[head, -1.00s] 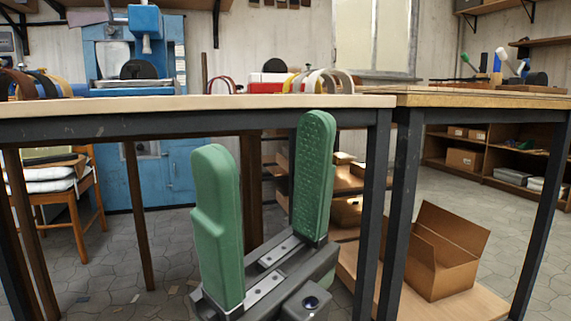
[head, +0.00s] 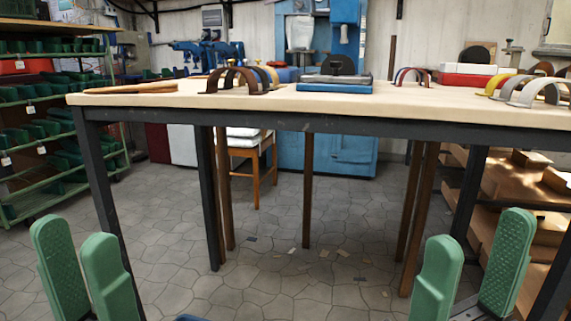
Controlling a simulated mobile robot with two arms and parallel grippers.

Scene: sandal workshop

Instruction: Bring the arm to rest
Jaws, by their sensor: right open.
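My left gripper (head: 77,245) is at the bottom left, in front of the workbench (head: 300,121). Its two green fingers point up and stand apart with nothing visible between them. My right gripper (head: 476,250) is at the bottom right, also with its green fingers up, open and empty. Both fingertip pairs appear below the level of the bench top. The lower parts of both grippers are cut off by the picture edge.
The bench top holds brown straps (head: 240,78), a grey and blue stack (head: 335,88) and a red and white stack (head: 468,75). A green shelf rack (head: 60,95) stands at the left, wooden shelves at the right.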

